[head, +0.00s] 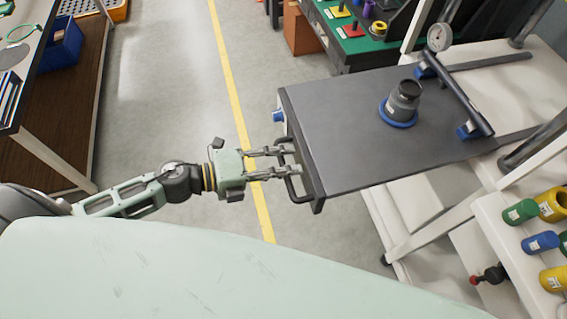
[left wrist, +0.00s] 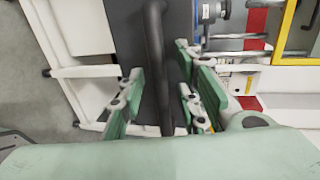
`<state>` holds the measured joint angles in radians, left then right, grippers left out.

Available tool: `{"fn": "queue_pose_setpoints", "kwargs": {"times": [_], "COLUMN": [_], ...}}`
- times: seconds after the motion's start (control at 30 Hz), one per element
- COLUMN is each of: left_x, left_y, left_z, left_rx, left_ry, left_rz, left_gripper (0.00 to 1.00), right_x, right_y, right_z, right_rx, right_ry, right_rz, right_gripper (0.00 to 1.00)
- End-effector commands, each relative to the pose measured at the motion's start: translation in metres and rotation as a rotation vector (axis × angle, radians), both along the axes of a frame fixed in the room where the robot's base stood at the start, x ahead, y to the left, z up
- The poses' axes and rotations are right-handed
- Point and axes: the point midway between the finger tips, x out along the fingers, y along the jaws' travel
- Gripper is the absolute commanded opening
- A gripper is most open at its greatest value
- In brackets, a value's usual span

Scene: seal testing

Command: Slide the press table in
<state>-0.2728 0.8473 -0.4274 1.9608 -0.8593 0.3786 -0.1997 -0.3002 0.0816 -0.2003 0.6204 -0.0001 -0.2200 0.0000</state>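The press table (head: 345,135) is a flat dark grey slab. It is slid out of the white press frame toward me. A black bar handle (head: 292,188) is fixed to its near end. My left gripper (head: 284,162) is at this handle with its fingers spread. In the left wrist view the black handle bar (left wrist: 155,60) runs between the two fingers of my left gripper (left wrist: 162,95), with gaps at both sides. A dark cylindrical part (head: 405,97) in a blue ring (head: 398,115) stands upright on the table. My right gripper is not in view.
The white press frame (head: 440,232) stands at the right, with a gauge (head: 439,37) and rails behind the table. Coloured cylinders (head: 541,242) sit on a white shelf at right. A workbench with a blue bin (head: 62,45) is at left. The floor between is clear.

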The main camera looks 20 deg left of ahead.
Motion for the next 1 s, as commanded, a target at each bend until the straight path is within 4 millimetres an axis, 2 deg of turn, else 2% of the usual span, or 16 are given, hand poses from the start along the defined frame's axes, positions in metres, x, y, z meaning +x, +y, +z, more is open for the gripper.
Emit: {"fn": "queue_pose_setpoints", "kwargs": {"times": [0.13,0.5,1.0], "left_x": [0.0000,-0.0002,-0.0001], "left_y": [0.0000,0.0001,-0.0002], "left_z": [-0.0001,0.0000,-0.0001], "left_rx": [0.000,0.000,0.000], "left_ry": [0.000,0.000,0.000], "left_rz": [0.000,0.000,0.000], "left_gripper": [0.31,0.00,0.00], "right_x": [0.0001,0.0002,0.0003], "right_y": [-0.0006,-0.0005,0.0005], "right_z": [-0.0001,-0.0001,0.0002], "right_rx": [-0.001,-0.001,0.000], "right_ry": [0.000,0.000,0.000], "right_rz": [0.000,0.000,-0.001], "right_gripper": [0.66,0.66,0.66]}}
